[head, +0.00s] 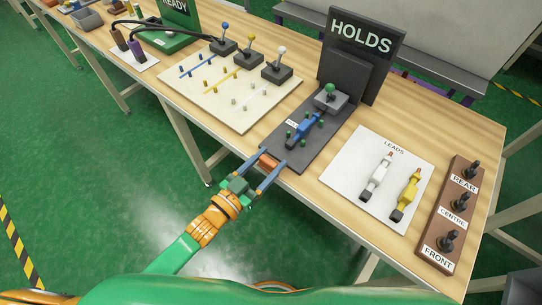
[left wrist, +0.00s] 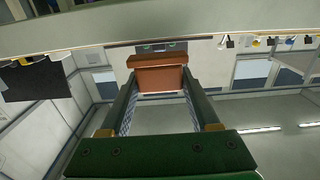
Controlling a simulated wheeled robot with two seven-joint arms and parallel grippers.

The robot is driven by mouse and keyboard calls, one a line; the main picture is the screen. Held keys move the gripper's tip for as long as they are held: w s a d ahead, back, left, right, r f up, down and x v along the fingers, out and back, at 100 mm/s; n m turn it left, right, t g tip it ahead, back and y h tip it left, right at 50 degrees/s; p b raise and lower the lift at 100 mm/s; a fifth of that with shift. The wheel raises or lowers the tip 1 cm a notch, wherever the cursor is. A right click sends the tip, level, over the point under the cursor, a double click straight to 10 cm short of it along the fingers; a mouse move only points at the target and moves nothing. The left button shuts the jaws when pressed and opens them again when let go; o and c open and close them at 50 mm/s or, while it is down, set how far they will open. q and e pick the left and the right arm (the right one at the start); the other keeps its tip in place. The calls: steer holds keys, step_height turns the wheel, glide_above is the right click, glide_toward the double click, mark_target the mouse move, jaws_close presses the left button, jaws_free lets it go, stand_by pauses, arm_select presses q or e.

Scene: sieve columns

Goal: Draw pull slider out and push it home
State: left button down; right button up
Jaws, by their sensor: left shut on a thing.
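The dark grey plate (head: 333,146) lies on the bench in front of the HOLDS sign (head: 361,36), its near end at the front edge. A brown block-shaped handle (head: 267,162), seemingly the pull slider's, is at that near end. My left gripper (head: 269,164) is shut on this handle, one blue finger on each side. The left wrist view shows the brown handle (left wrist: 160,74) between the fingertips (left wrist: 160,84). How far the slider is out cannot be told. A blue piece (head: 304,128) with green pegs lies farther up the plate. My right gripper is not in view.
A green-knobbed switch (head: 330,97) stands at the plate's far end. To the left is a cream board (head: 237,105) with levers; to the right, a white LEADS board (head: 352,195) and a brown block (head: 449,220) with black levers. Open floor lies before the bench.

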arm_select(q)
steer(key=shift+f, duration=0.15)
steer(key=shift+c, duration=0.6)
jaws_free()
steer(key=shift+s, duration=0.1)
steer(key=shift+a, duration=0.1)
steer(key=v, duration=0.7)
